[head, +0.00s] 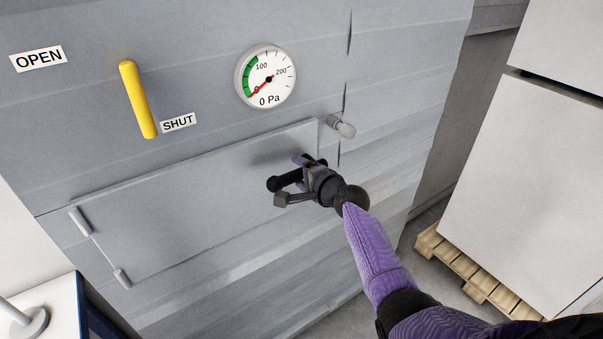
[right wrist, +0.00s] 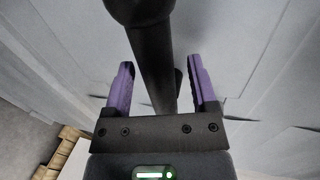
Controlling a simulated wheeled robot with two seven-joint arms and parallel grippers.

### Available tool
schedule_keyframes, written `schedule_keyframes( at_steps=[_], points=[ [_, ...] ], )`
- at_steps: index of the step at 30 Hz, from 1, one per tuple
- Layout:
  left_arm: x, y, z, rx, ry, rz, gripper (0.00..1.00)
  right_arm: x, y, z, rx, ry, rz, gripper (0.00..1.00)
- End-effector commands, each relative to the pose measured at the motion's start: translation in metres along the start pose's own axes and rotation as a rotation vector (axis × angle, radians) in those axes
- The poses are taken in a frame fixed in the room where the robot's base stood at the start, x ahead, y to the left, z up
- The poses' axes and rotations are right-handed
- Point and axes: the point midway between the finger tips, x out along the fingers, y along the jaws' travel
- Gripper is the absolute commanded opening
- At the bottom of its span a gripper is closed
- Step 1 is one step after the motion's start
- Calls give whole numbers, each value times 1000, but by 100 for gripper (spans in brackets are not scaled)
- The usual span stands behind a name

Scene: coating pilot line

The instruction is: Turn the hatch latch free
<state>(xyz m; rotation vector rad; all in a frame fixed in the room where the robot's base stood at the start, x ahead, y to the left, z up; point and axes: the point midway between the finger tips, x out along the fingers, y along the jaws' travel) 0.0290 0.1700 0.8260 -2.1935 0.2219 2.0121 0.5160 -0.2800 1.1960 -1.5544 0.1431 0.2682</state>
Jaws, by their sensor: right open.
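The hatch (head: 190,215) is a flat grey panel, flush or nearly flush in the grey wall, with two hinge pins at its left edge. A black bar handle (head: 276,184) stands at its right part; the black bar (right wrist: 155,55) also shows in the right wrist view, with a thick rounded end. My right gripper (head: 290,180) is open, its purple-padded fingers on either side of the bar. In the right wrist view, gaps show between the bar and both fingers (right wrist: 160,88). The handle's mounting is partly hidden. My left gripper is out of view.
A grey peg (head: 341,127) sticks out beside the hatch's upper right corner. Above are a yellow lever (head: 138,100) between OPEN and SHUT labels and a gauge (head: 265,76) with its needle at 0. A white cabinet on a wooden pallet (head: 480,278) stands right.

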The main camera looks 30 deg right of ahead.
Motion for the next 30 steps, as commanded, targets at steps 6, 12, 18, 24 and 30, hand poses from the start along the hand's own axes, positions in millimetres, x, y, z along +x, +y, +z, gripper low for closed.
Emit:
schedule_keyframes(
  at_steps=[6,12,18,24,30],
  points=[
    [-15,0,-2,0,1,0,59,-26,-3,0,-1,1,2,74],
    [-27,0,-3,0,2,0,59,-74,-2,0,-2,0,1,74],
    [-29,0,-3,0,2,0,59,-98,0,0,0,0,0,74],
    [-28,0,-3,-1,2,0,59,-99,0,0,0,0,0,74],
    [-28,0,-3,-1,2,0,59,-99,0,0,0,0,0,74]
  ],
)
